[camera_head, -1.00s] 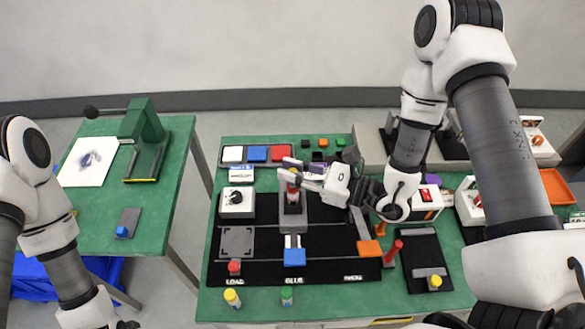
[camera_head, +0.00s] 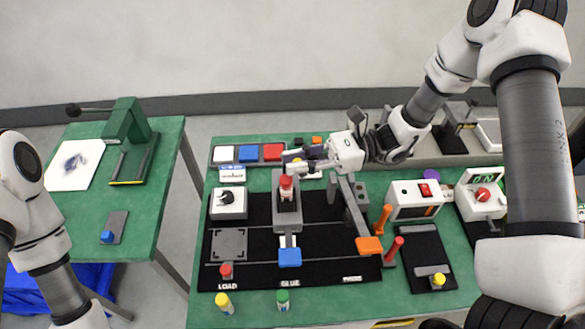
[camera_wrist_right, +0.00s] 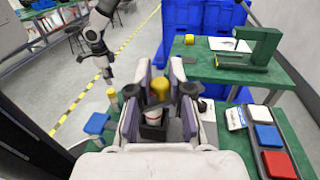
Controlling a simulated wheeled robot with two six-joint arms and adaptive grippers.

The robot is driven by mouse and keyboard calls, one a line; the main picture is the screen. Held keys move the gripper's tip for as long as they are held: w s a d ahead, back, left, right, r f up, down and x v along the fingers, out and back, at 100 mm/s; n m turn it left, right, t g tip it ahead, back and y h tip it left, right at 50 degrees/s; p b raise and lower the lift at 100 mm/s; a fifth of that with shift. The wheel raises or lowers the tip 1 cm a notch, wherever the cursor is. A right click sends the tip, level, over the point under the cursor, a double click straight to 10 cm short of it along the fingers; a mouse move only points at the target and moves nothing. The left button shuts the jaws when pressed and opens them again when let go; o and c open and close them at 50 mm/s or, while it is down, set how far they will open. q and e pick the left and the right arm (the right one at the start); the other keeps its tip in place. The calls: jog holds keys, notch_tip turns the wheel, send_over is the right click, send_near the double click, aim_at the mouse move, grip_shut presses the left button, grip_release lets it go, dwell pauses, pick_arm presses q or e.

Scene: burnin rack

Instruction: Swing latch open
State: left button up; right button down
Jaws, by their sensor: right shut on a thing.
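A grey fixture (camera_head: 288,217) stands on the black mat and holds a red-capped part (camera_head: 286,188). My right gripper (camera_head: 300,163) is at the fixture's far end, shut on a small yellow knob, which I take for the latch's. The knob shows between the fingers in the right wrist view (camera_wrist_right: 187,90), with a second yellow top beside it. The fingers hide much of the latch. My left arm enters at the lower left of the head view with its gripper out of frame; its gripper end is small and unclear in the right wrist view (camera_wrist_right: 104,72).
A grey bar with an orange end (camera_head: 369,244) lies right of the fixture. A white dial box (camera_head: 228,203) stands left. White, blue and red blocks sit behind it.

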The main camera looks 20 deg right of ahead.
jog(key=n+g+b, duration=0.1)
jog(key=g, duration=0.1)
jog(key=d+n+g+b, duration=0.1)
jog(key=n+g, duration=0.1)
jog(key=w+n+g+b, duration=0.1)
jog(key=g, duration=0.2)
jog(key=shift+d+f+n+h, duration=0.1)
jog(key=shift+d+n+h, duration=0.1)
jog(key=shift+n+h, duration=0.15)
jog(key=shift+w+d+n+g+h+b, duration=0.15)
jog(key=shift+n+g+h+b, duration=0.1)
jog(key=shift+n+g+h, duration=0.45)
jog(key=shift+w+d+n+g+h+b, duration=0.2)
jog(key=shift+n+g, duration=0.25)
jog(key=shift+g, duration=0.6)
jog(key=shift+w+d+n+g+h+b, duration=0.1)
jog(key=shift+n+g+h+b, duration=0.15)
jog(key=shift+n+g+h, duration=0.45)
jog(key=shift+r+g, duration=0.2)
jog(key=shift+g, duration=0.05)
jog(key=c, duration=1.1)
grip_release()
jog(key=shift+y, duration=0.25)
